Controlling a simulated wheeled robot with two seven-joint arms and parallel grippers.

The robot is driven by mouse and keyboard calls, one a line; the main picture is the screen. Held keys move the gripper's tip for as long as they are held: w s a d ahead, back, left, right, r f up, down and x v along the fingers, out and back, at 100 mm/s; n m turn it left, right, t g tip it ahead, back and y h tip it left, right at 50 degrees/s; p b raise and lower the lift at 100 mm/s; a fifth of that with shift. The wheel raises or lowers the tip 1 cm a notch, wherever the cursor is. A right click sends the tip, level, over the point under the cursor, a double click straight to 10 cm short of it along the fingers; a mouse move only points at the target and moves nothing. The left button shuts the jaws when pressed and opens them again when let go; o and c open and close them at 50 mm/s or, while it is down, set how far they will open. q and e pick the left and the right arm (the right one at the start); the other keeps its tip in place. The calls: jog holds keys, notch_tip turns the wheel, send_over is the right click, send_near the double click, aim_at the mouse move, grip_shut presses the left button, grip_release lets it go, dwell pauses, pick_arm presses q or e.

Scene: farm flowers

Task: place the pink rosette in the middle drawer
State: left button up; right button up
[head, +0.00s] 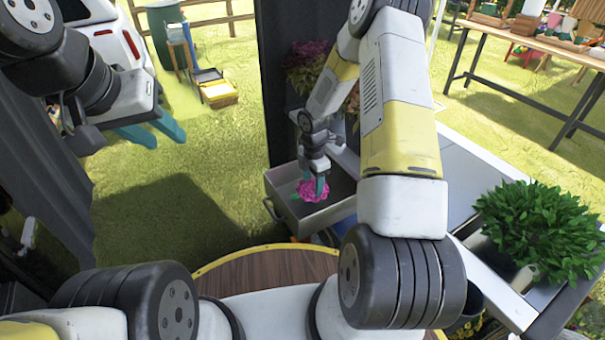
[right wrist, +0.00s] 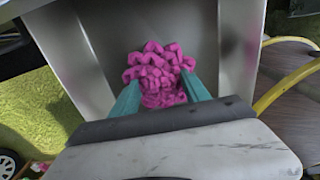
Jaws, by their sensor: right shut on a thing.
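The pink rosette (head: 313,191) is held between the teal fingertips of my right gripper (head: 311,188). It is over the open grey drawer (head: 283,178); whether it touches the drawer's floor I cannot tell. In the right wrist view the rosette (right wrist: 158,72) sits between the two teal fingers, with the drawer's bare metal inside (right wrist: 100,45) around and beyond it. My left gripper (head: 152,134) is at the upper left over the grass, with its two teal fingers apart and nothing between them. My right arm hides part of the drawer unit, so the other drawers are mostly hidden.
A leafy green plant (head: 537,230) stands at the right by a grey counter (head: 480,175). A dark post (head: 283,80) rises just behind the drawer. Pink-leaved flowers (head: 308,60) are beside it. Open grass (head: 150,215) lies left of the drawer.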

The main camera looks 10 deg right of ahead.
aim_at(312, 201)
jog(key=shift+f, duration=2.3)
jog(key=shift+f, duration=0.15)
jog(key=o, duration=1.3)
